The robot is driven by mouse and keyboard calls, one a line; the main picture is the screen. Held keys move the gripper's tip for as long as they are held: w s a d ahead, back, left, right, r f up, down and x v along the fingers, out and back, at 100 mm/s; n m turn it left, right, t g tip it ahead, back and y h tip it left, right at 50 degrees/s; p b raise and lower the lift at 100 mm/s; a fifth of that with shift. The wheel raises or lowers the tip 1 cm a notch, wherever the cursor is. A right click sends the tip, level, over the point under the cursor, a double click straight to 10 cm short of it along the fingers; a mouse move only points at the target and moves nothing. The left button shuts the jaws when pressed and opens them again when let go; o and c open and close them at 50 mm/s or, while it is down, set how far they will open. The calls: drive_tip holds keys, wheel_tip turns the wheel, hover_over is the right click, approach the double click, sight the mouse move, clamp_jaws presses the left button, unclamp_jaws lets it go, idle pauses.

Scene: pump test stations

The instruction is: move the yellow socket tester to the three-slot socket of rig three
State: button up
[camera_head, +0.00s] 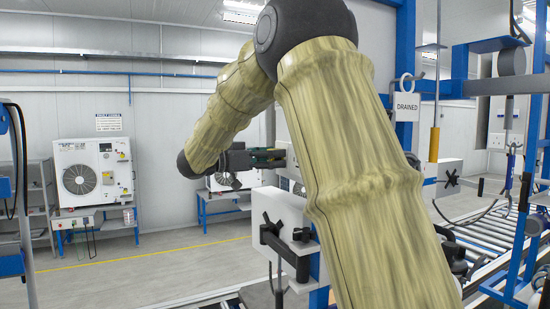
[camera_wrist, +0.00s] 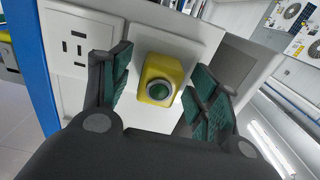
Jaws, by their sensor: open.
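The yellow socket tester (camera_wrist: 156,70), a small yellow block with a round dark green face ringed in grey, sits on a white wall plate (camera_wrist: 188,42) in the wrist view. My gripper (camera_wrist: 163,88) is open, with one green-padded finger on each side of the tester. I cannot tell whether either finger touches it. In the head view my gripper (camera_head: 268,158) is at the end of my arm beside a white box, and the tester is not discernible there. A white slotted socket (camera_wrist: 75,47) is left of the tester. No rig number is readable.
A blue post (camera_wrist: 35,60) runs beside the sockets in the wrist view. In the head view, white boxes with black handles (camera_head: 285,225) stand below my gripper. A "DRAINED" sign (camera_head: 405,106) hangs on a blue frame. A roller conveyor (camera_head: 485,232) is at right. Open floor lies left.

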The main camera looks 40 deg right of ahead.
sight(269, 158)
drive_tip(key=shift+c, duration=0.4)
clamp_jaws()
drive_tip(key=shift+a, duration=0.15)
drive_tip(key=shift+w+a, duration=0.25)
drive_tip(key=shift+a, duration=0.45)
drive_tip(key=shift+a, duration=0.15)
drive_tip(key=shift+w+a, duration=0.25)
drive_tip(key=shift+a, duration=0.4)
drive_tip(key=shift+a, duration=0.1)
drive_tip(key=shift+w+a, duration=0.25)
drive_tip(key=shift+a, duration=0.4)
